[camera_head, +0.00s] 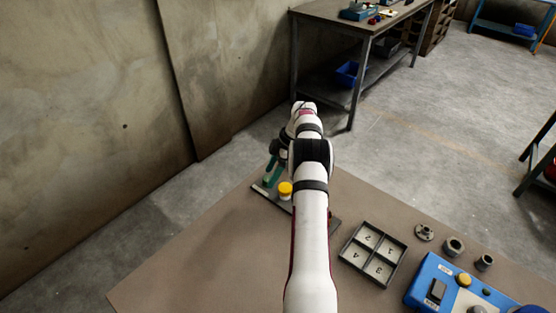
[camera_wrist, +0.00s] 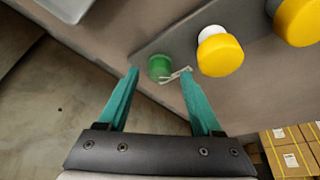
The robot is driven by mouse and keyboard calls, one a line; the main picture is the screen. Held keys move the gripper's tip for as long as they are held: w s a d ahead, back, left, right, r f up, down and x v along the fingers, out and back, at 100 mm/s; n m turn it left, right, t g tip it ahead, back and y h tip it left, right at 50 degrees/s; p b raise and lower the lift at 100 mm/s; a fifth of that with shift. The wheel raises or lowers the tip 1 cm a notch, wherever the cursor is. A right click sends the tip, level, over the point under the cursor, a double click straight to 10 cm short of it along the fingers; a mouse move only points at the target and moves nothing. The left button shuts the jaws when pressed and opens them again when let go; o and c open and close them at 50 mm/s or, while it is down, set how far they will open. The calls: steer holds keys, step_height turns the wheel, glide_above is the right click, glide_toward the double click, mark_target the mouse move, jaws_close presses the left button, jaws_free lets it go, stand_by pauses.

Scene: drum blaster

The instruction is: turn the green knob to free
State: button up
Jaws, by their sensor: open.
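The green knob (camera_wrist: 159,65) sits on a dark grey plate (camera_wrist: 177,38) in the wrist view, with a thin pale metal piece (camera_wrist: 177,76) at its lower right. My gripper (camera_wrist: 161,72) is open, with one teal finger on each side of the knob in the picture. I see no finger clearly touching it; the depth between them cannot be told. In the head view my gripper (camera_head: 269,170) is partly hidden by my arm, over the dark plate (camera_head: 269,196) at the table's far left. The green knob cannot be made out there.
A yellow knob on a white base (camera_wrist: 220,52) stands close right of the green one, with another yellow knob (camera_wrist: 298,20) beyond. On the table are a numbered tray (camera_head: 345,258), several grey metal parts (camera_head: 454,248) and a blue control box (camera_head: 424,290). The table's left part is clear.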

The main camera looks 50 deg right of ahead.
steer(key=v, duration=1.4)
steer(key=shift+s+r, duration=0.15)
steer(key=shift+r, duration=0.1)
steer(key=w+a+r+m+g, duration=0.1)
steer(key=w+a+r+m, duration=0.15)
steer(key=a+r, duration=0.65)
steer(key=w+a+r+m+g, duration=0.1)
steer(key=a+r+m, duration=0.15)
steer(key=a, duration=1.15)
steer(key=s+a+r+m, duration=0.1)
steer(key=s+a+m, duration=0.25)
steer(key=a, duration=0.55)
steer(key=s+a+f+m, duration=0.3)
steer(key=s+a, duration=0.4)
steer(key=s, duration=0.4)
steer(key=s+a+f+m+g+h, duration=0.1)
steer(key=s+a+f+m, duration=0.2)
steer(key=s+a, duration=0.4)
steer(key=s+f, duration=0.1)
steer(key=s, duration=0.3)
steer(key=shift+f, duration=0.2)
